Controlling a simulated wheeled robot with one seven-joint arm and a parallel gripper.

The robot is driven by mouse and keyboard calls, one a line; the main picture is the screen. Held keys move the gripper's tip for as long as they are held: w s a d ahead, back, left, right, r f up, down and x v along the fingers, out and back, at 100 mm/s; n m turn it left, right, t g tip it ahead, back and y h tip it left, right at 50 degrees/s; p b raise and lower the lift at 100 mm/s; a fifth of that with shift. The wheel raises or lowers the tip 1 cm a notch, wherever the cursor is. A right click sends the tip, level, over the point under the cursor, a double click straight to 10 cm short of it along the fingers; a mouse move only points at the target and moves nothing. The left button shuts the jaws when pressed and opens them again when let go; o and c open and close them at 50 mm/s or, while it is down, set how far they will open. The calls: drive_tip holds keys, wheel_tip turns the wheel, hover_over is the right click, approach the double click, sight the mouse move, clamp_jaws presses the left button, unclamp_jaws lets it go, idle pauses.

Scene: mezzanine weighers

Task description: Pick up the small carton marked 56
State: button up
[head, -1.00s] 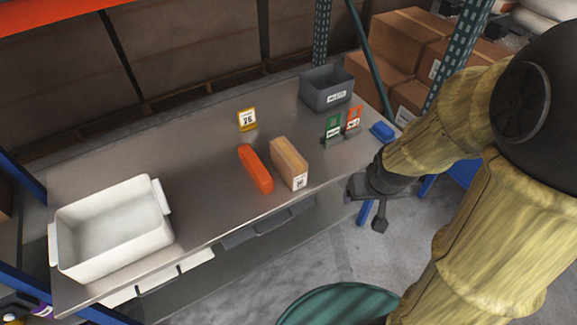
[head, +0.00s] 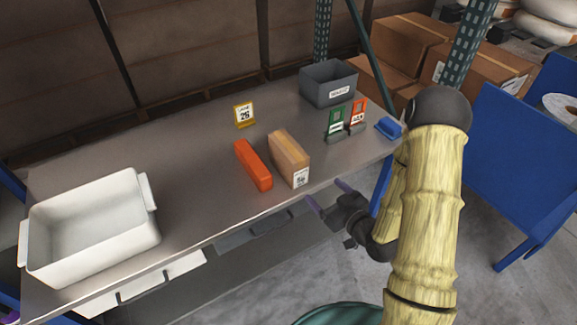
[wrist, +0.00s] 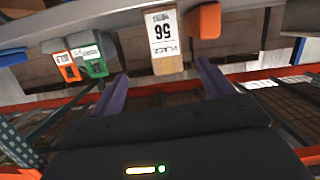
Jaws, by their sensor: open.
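The small carton (head: 287,157) is a brown box standing on the metal bench near its front edge. A white label on its near end reads 56 in the wrist view (wrist: 163,36), where the picture is upside down. My gripper (head: 327,192) is open and empty in front of the bench edge, a short way from the carton's labelled end. In the wrist view, the purple fingers (wrist: 163,88) are spread, with the carton's end beyond the gap between them. They look apart from the carton.
An orange block (head: 253,165) lies close beside the carton on the left. Green (head: 336,122) and orange (head: 358,114) card holders, a blue item (head: 389,128) and a grey bin (head: 329,84) stand right. A white tub (head: 90,228) sits left, a yellow sign (head: 244,115) behind.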

sight(302, 169)
drive_tip(key=shift+s+f+m+t+y+b, duration=0.25)
drive_tip(key=shift+s+m+t+y+b, duration=0.25)
drive_tip(key=shift+t, duration=0.5)
drive_tip(key=b+x, duration=0.8)
drive_tip(key=x, duration=0.3)
drive_tip(key=shift+w+a+r, duration=0.1)
drive_tip(key=shift+w+a, duration=0.15)
drive_tip(key=shift+w, duration=0.1)
drive_tip(key=shift+a, duration=0.25)
